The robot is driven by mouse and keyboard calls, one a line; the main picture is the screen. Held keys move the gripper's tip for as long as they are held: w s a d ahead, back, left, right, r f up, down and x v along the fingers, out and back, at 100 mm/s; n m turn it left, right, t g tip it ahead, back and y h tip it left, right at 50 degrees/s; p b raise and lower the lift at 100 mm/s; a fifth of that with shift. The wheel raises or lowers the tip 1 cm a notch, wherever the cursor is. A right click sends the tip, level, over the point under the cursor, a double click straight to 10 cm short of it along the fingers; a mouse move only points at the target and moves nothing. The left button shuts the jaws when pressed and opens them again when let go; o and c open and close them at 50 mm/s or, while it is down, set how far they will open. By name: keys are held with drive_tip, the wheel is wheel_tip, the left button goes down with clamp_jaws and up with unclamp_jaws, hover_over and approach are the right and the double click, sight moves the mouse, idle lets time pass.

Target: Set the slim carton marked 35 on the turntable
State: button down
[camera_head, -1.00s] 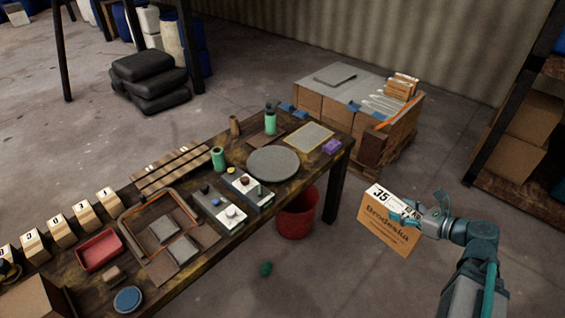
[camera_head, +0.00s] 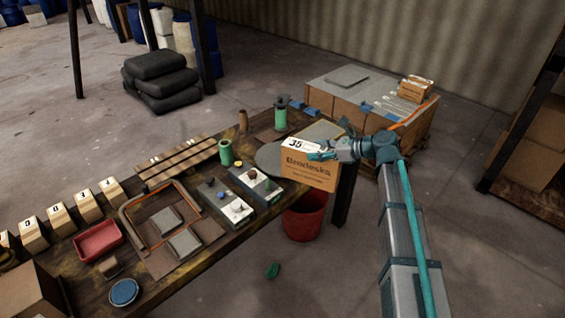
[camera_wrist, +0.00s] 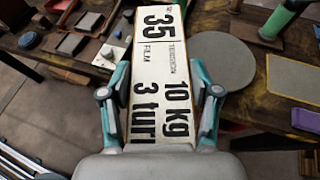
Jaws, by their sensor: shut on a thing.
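The slim carton marked 35 (camera_head: 309,168) is tan with a white label on its top edge; its label also fills the middle of the wrist view (camera_wrist: 160,75). My gripper (camera_head: 322,152) is shut on it, with one finger on each side of the label. The carton hangs upright at the table's right end and hides part of the turntable. The turntable, a round grey disc (camera_head: 268,158), lies on the table behind and left of the carton. In the wrist view the disc (camera_wrist: 222,60) is just right of the carton. I cannot tell the gap between them.
Control boxes with knobs (camera_head: 228,207) stand left of the turntable. A green bottle (camera_head: 281,116) and a green cylinder (camera_head: 226,152) are behind it. A purple block (camera_wrist: 305,120) and a pale mat (camera_wrist: 293,78) lie on its right. A red bucket (camera_head: 304,217) is below the table end.

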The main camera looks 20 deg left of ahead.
drive_tip(key=w+a+r+n+g+b, duration=0.1)
drive_tip(key=w+a, duration=0.2)
drive_tip(key=a, duration=0.4)
drive_tip(key=w+a+r+b, duration=0.1)
drive_tip(key=w+a+r, duration=0.15)
drive_tip(key=a, duration=0.45)
drive_tip(key=w+a+f+p, duration=0.2)
drive_tip(key=w+f+p, duration=0.1)
drive_tip(key=w+f, duration=0.4)
drive_tip(key=w+a+f+p, duration=0.2)
drive_tip(key=w+f+p, duration=0.1)
drive_tip(key=w+f, duration=0.3)
drive_tip(key=shift+w+a+f+p, duration=0.3)
drive_tip(key=shift+w+a+f, duration=0.1)
drive_tip(key=shift+w, duration=0.3)
drive_tip(key=shift+f, duration=0.1)
drive_tip(key=shift+c, duration=1.2)
unclamp_jaws()
drive_tip(key=shift+d, duration=0.1)
